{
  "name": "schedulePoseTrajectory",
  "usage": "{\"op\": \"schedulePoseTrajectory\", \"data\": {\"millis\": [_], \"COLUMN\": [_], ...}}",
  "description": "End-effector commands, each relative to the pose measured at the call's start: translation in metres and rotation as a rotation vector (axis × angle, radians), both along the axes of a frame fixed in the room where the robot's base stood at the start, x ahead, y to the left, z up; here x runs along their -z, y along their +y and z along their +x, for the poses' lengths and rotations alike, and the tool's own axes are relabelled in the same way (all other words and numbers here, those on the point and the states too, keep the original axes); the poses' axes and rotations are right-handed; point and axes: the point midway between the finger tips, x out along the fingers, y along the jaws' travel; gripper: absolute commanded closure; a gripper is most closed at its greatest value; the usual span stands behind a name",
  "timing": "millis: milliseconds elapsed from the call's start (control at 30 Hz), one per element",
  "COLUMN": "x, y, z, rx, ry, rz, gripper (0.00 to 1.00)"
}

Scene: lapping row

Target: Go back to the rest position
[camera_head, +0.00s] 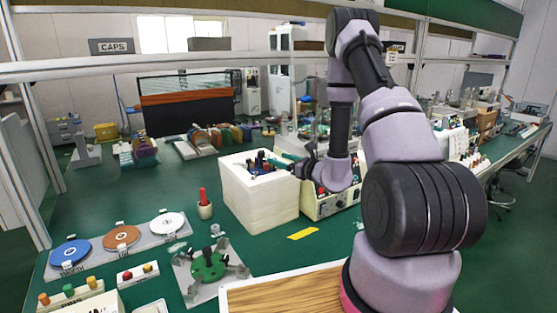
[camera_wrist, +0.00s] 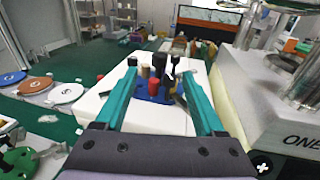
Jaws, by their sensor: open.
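My gripper (camera_wrist: 160,69) is open, its two teal fingers spread apart in the wrist view. In the head view my gripper (camera_head: 298,167) is partly hidden by my own arm and hangs over the right part of a white block (camera_head: 262,205). On top of the block, a blue holder (camera_wrist: 155,92) with several dark, red and tan upright pieces shows between the fingers. No object is seen gripped. I cannot tell how far the fingers are above the block.
A cream machine (camera_head: 332,203) with knobs stands right beside the block; its metal posts (camera_wrist: 301,85) rise close to my gripper's right. Coloured discs (camera_head: 122,237), a green fixture (camera_head: 208,265) and a red-handled tool in a cup (camera_head: 205,205) lie left. An overhead rail (camera_head: 190,63) crosses above.

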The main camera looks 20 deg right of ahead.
Motion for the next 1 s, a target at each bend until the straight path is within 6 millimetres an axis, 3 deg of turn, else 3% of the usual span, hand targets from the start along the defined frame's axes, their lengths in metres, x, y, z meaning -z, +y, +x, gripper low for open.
{"op": "schedulePoseTrajectory", "data": {"millis": [233, 333, 433, 600, 700, 867, 1000], "x": [-0.010, -0.039, -0.082, -0.149, -0.177, -0.204, -0.218], "y": [0.006, 0.025, 0.056, 0.103, 0.121, 0.132, 0.124], "z": [0.000, -0.005, -0.021, -0.074, -0.111, -0.172, -0.218], "rx": [-0.029, -0.122, -0.281, -0.583, -0.744, -0.961, -1.103], "ry": [-0.013, -0.048, -0.100, -0.191, -0.239, -0.306, -0.362], "rz": [-0.004, -0.021, -0.065, -0.211, -0.334, -0.573, -0.827], "gripper": [0.29, 0.29, 0.29, 0.29, 0.29, 0.29, 0.29]}}
